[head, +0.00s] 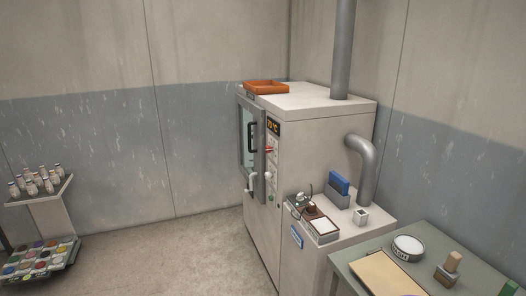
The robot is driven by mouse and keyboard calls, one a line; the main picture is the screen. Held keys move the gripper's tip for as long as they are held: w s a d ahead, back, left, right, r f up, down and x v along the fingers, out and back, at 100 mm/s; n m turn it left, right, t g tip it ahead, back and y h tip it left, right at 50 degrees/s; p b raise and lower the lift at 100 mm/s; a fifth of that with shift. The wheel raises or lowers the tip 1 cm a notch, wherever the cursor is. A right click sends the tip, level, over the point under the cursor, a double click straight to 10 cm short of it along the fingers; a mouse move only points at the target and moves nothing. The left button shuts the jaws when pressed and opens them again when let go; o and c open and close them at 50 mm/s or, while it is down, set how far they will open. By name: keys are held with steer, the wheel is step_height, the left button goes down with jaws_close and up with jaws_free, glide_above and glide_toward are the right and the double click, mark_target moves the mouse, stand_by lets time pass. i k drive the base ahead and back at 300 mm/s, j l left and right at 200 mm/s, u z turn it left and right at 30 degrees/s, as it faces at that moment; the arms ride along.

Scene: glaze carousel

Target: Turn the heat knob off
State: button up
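A tall pale cabinet oven (325,125) stands in the middle of the head view against the back wall. Its front faces left and shows a glass door (249,140) with a dark handle. A narrow control strip beside the door has a lit orange display (272,127). A small red control (268,149) sits below the display, and it may be the heat knob. A small pale control (268,175) shows lower down. Their settings are too small to read. My gripper is not in view.
An orange tray (266,87) lies on the oven. A lower cabinet (315,262) holds a blue object (340,187) and small items. A green-grey table (460,280) stands at right front. A bottle rack (50,208) stands at left. Floor (185,250) before the oven is clear.

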mark_target(268, 149)
steer(key=i+j+z, duration=0.1)
steer(key=i+j, duration=0.15)
steer(key=i+j+z, duration=0.1)
steer(key=i+j, duration=0.15)
steer(key=j, duration=0.2)
steer(key=i+j+z, duration=0.1)
steer(key=i+j, duration=0.15)
steer(key=i+j+z, duration=0.1)
steer(key=j, duration=0.4)
steer(key=i+j+z, duration=0.1)
steer(key=i+j, duration=0.2)
steer(key=j, duration=0.15)
steer(key=i+j, duration=0.2)
steer(key=j, duration=0.2)
steer(key=i+j+z, duration=0.15)
steer(key=j, duration=0.3)
steer(key=i+j+z, duration=0.1)
steer(key=j, duration=0.35)
steer(key=i, duration=0.1)
